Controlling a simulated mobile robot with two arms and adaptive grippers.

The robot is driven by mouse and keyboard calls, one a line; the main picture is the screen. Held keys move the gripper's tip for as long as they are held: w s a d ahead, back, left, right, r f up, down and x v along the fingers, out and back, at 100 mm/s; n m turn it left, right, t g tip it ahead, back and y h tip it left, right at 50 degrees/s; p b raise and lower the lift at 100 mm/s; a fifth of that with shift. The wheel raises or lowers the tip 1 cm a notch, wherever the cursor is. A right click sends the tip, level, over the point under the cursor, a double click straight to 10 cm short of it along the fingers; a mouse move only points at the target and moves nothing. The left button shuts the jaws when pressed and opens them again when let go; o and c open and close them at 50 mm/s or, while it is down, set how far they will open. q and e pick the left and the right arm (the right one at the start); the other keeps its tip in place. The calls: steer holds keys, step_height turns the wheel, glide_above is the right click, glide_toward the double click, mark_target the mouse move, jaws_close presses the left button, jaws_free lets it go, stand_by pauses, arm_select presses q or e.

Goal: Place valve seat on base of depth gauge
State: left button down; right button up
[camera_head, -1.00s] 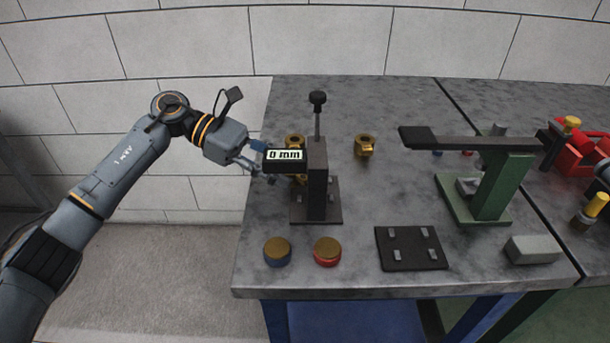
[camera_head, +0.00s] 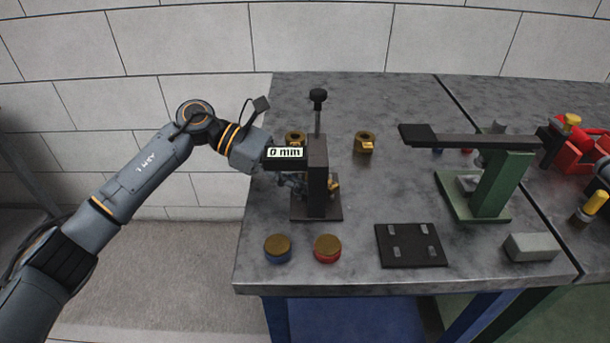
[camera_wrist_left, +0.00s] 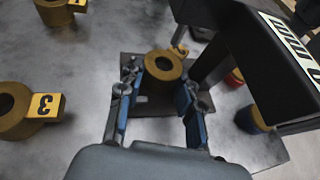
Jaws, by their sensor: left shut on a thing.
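The depth gauge (camera_head: 317,160) stands on the table with its "0 mm" display facing me; its dark flat base (camera_head: 300,216) also shows in the left wrist view (camera_wrist_left: 150,108). My left gripper (camera_head: 294,182) is low behind the display, partly hidden by the gauge. In the left wrist view its blue-padded fingers (camera_wrist_left: 156,88) are shut on a brass ring-shaped valve seat (camera_wrist_left: 163,66) with a yellow tag. The seat is over the base; whether it touches is unclear. In the head view only part of it (camera_head: 334,186) shows beside the column. My right gripper is not in view.
Two more brass seats (camera_head: 295,138) (camera_head: 364,142) stand behind the gauge. Blue and red brass-topped discs (camera_head: 278,248) (camera_head: 327,248) sit in front. A dark plate (camera_head: 411,246), green stand (camera_head: 490,185) and grey block (camera_head: 532,247) are to the right.

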arm_select(q)
steer(key=c, duration=0.9)
jaws_free()
steer(key=shift+r, duration=0.2)
steer(key=v, duration=1.1)
steer(key=shift+a+f, duration=0.1)
steer(key=shift+a, duration=0.05)
steer(key=shift+w+a, duration=0.15)
steer(key=shift+a, duration=0.25)
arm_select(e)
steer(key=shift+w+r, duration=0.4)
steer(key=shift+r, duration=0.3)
